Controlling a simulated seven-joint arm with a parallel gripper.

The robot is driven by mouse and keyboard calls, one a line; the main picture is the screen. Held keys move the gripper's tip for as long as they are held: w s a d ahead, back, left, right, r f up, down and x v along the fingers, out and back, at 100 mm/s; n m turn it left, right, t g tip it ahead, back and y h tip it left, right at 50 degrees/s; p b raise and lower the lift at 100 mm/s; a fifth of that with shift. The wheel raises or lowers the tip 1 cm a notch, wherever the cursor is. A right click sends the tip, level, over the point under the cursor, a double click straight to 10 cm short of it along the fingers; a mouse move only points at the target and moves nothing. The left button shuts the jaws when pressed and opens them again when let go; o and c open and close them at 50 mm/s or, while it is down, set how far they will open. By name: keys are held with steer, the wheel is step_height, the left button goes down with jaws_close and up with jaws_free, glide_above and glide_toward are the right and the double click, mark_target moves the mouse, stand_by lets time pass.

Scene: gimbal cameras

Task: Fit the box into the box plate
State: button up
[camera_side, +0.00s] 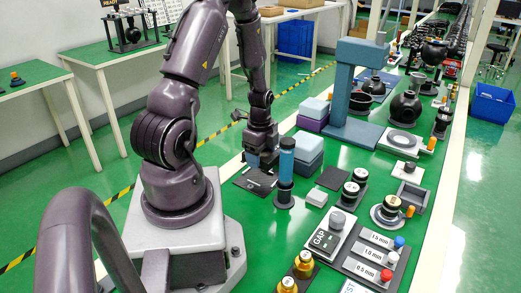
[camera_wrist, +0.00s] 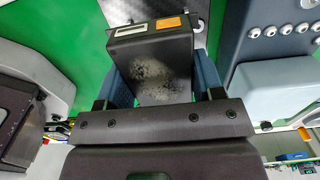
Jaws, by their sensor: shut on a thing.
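My gripper (camera_side: 262,158) is low over the green table, just above or at a dark flat plate (camera_side: 243,180), which looks like the box plate. In the wrist view my gripper (camera_wrist: 163,85) has its two blue fingers on either side of a dark grey box (camera_wrist: 152,50) and is shut on it. The box has a speckled face, an orange label and a pale label near its far edge. In the side view my gripper mostly hides the box. I cannot tell whether the box touches the plate or is seated in it.
A blue cylinder in a dark holder (camera_side: 286,160) stands close to the right of my gripper. A dark square plate (camera_side: 333,178) and a small grey block (camera_side: 317,197) lie further right. Green table shows between them.

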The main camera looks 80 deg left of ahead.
mark_target(260, 178)
steer(key=shift+f, duration=1.95)
steer(key=shift+f, duration=0.5)
stand_by(0.7)
steer(key=shift+r, duration=0.2)
steer(key=shift+f, duration=0.4)
stand_by(1.6)
steer(key=shift+r, duration=0.2)
steer(key=shift+r, duration=0.25)
steer(key=shift+f, duration=0.45)
stand_by(1.6)
steer(key=shift+r, duration=0.1)
